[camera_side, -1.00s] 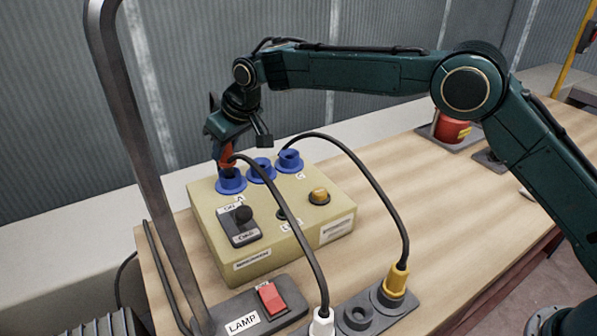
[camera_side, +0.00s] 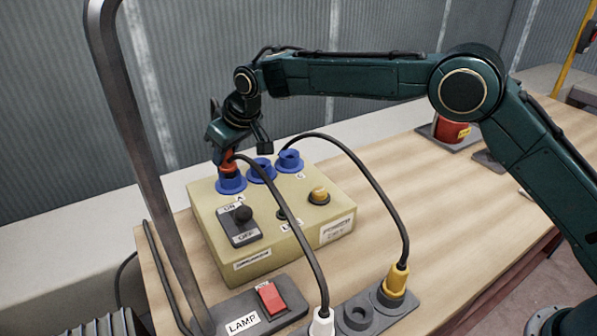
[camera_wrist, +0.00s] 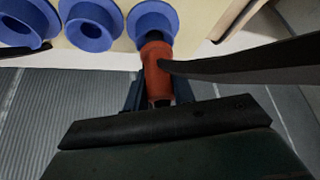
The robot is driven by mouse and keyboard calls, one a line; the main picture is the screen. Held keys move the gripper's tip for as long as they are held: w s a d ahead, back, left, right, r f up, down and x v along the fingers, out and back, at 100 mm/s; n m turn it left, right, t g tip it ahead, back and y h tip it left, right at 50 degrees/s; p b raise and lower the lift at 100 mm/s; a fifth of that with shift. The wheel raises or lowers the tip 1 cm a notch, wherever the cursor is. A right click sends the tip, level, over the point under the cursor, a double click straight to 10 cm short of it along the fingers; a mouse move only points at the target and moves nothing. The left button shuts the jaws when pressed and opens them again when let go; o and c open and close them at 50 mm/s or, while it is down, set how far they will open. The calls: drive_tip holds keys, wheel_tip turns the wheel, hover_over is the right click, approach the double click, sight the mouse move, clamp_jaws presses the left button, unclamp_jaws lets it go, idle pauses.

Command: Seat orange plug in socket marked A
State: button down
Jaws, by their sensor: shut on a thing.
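The orange plug (camera_side: 228,159) is in my gripper (camera_side: 226,150), over the blue socket marked A (camera_side: 231,184) at the left end of the row on the beige box. In the wrist view my gripper (camera_wrist: 158,95) is shut on the orange plug (camera_wrist: 156,70), whose front end reaches into the opening of the blue socket (camera_wrist: 152,22). How deep it sits is hard to tell. A black cable runs from the plug across the wrist view.
The beige box (camera_side: 268,262) carries two more blue sockets (camera_side: 262,169) (camera_side: 289,160), a black lever and an orange button (camera_side: 319,196). Black cables arch over it to a power strip (camera_side: 358,318) with white and yellow plugs. A lamp post (camera_side: 150,170) stands at left.

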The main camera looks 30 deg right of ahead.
drive_tip(key=shift+f, duration=0.55)
idle(0.4)
drive_tip(key=c, duration=1.1)
unclamp_jaws()
drive_tip(key=v, duration=1.3)
drive_tip(key=shift+s+r, duration=0.2)
drive_tip(key=shift+r, duration=0.15)
drive_tip(key=shift+d, duration=0.1)
